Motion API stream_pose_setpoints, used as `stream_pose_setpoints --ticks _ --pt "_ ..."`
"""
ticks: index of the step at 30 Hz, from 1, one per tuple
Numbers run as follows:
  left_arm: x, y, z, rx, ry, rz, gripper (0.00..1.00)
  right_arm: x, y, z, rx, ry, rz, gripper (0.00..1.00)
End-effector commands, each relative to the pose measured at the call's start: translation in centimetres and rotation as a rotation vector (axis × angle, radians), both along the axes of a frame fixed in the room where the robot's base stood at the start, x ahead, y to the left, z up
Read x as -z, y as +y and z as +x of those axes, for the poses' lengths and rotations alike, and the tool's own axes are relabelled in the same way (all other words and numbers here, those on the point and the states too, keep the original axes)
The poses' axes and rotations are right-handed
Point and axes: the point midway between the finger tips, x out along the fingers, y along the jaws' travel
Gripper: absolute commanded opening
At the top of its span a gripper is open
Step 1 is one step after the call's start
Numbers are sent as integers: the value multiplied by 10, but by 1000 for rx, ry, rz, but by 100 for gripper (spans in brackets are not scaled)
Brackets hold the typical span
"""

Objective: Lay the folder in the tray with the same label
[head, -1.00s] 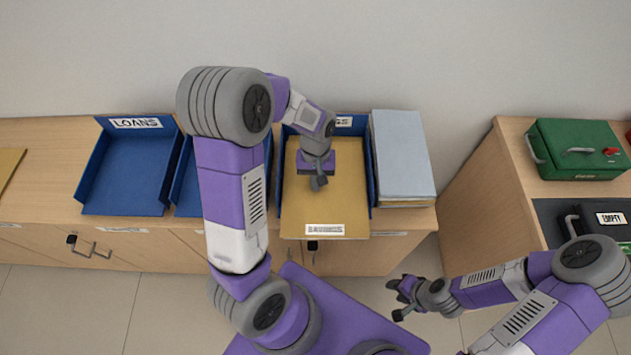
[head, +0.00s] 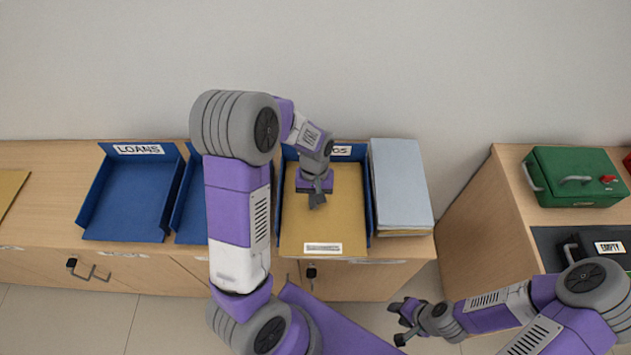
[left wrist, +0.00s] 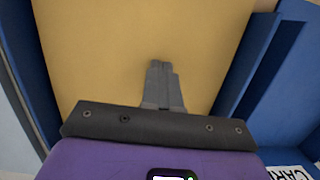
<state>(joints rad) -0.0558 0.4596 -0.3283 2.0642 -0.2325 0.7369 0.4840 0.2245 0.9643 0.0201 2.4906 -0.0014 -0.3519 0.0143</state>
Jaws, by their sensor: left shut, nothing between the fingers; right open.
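The tan folder (head: 330,226) lies flat in the rightmost blue tray (head: 369,190), its front end sticking out a little past the tray's open front. Its white front label (head: 323,248) is too blurred to read now; earlier it looked like SAVINGS. The tray's back label (head: 341,151) is partly hidden by my left arm, with only its last letters showing. My left gripper (head: 317,200) is shut and empty over the folder's rear half; contact is unclear. In the left wrist view its fingers (left wrist: 163,84) point across the folder (left wrist: 130,50). My right gripper (head: 400,322) is open and empty, in front of the counter.
A LOANS tray (head: 127,205) stands empty at left. A middle tray (head: 190,225) is mostly hidden by my left arm; a label starting CAR (left wrist: 288,173) shows beside it. Grey-blue folders (head: 402,190) are stacked at right. A green box (head: 575,175) stands on the right-hand counter.

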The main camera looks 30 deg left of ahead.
Motion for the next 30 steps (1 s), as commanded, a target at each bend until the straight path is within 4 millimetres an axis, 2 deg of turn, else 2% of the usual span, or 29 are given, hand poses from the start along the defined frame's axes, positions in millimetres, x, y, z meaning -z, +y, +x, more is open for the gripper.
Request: stream_pose_setpoints --ticks 18,24,30 --pt "-2 49 88 1 -3 -2 0 -14 0 0 0 0 0 43" --pt "-2 56 102 1 -3 -2 0 -15 0 0 0 0 0 43" --pt "-2 58 105 2 -3 -3 0 -15 0 0 0 0 0 43"
